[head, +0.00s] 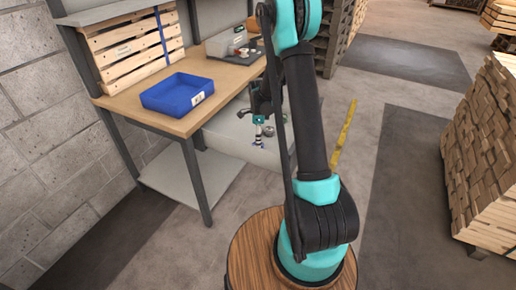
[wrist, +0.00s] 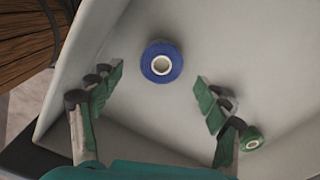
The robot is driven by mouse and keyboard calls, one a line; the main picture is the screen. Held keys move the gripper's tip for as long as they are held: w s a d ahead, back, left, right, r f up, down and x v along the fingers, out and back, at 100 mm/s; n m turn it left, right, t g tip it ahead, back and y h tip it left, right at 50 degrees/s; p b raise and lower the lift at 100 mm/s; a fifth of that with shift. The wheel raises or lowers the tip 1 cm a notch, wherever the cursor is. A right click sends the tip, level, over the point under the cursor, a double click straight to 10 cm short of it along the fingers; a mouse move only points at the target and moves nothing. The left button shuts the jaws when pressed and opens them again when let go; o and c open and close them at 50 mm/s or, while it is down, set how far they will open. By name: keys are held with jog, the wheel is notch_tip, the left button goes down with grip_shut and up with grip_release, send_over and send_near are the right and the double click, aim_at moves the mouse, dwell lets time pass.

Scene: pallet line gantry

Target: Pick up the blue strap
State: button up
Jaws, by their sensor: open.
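A roll with a blue outer band and pale core, which looks like the blue strap (wrist: 161,62), lies on the floor of a pale grey bin (wrist: 225,35). My gripper (wrist: 159,75) is open and empty above the bin. In the wrist view the roll shows between the tips of its two green fingers, without clear contact. In the head view my gripper (head: 260,134) hangs low over the pale bin (head: 222,140), partly behind my arm. A smaller green roll (wrist: 253,139) lies beside the right finger, partly hidden by it.
The wooden workbench (head: 130,108) holds a blue tray (head: 178,94) and a slatted wooden crate (head: 130,50) with a blue band round it. Bin walls rise near my gripper. Stacked wood (head: 485,150) stands at the right; floor between is clear.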

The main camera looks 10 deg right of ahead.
jog(key=shift+w+f, duration=0.1)
jog(key=shift+f, duration=2.3)
jog(key=shift+c, duration=0.2)
jog(key=c, duration=1.3)
jog(key=shift+r, duration=0.15)
